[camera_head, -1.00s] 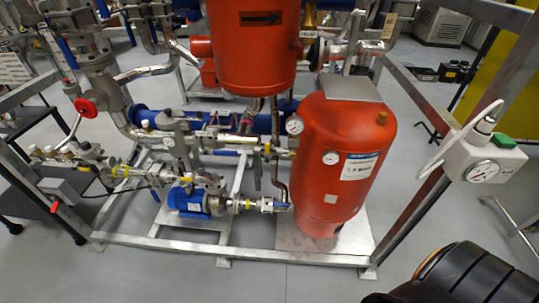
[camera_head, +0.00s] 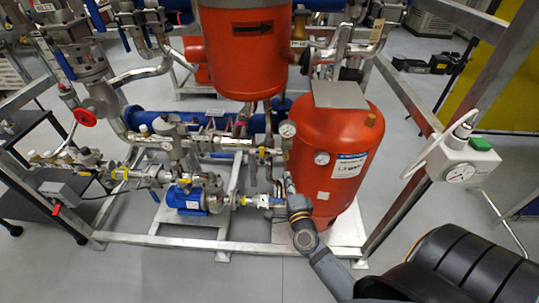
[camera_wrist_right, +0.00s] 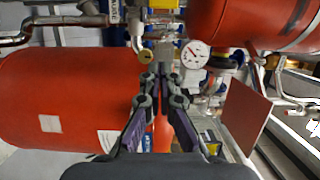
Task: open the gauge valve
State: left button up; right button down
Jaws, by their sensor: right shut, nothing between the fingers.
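A small round gauge (camera_head: 286,130) sits on the pipework left of the upright red tank (camera_head: 335,150); a white-faced gauge also shows in the right wrist view (camera_wrist_right: 195,54). A small brass-coloured round part (camera_wrist_right: 146,56) is left of that gauge in the wrist view. I cannot tell which fitting is the gauge valve or how its handle stands. My right gripper (camera_head: 287,181) is between the pipework and the red tank. In the wrist view its fingers (camera_wrist_right: 160,73) meet, shut and empty, just below the pipe fittings; contact cannot be told. My left gripper is not in view.
A blue pump (camera_head: 192,199) and the grey skid frame (camera_head: 180,244) lie left of my right arm. Another red vessel (camera_head: 245,50) hangs above. A white box with a dial (camera_head: 462,165) is at the right. Grey floor in front is clear.

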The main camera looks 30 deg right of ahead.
aim_at(262, 156)
jog(key=shift+r, duration=0.2)
jog(key=w, duration=1.1)
jog(key=shift+w+a+p, duration=0.2)
jog(key=shift+w+p, duration=0.15)
jog(key=shift+p, duration=0.1)
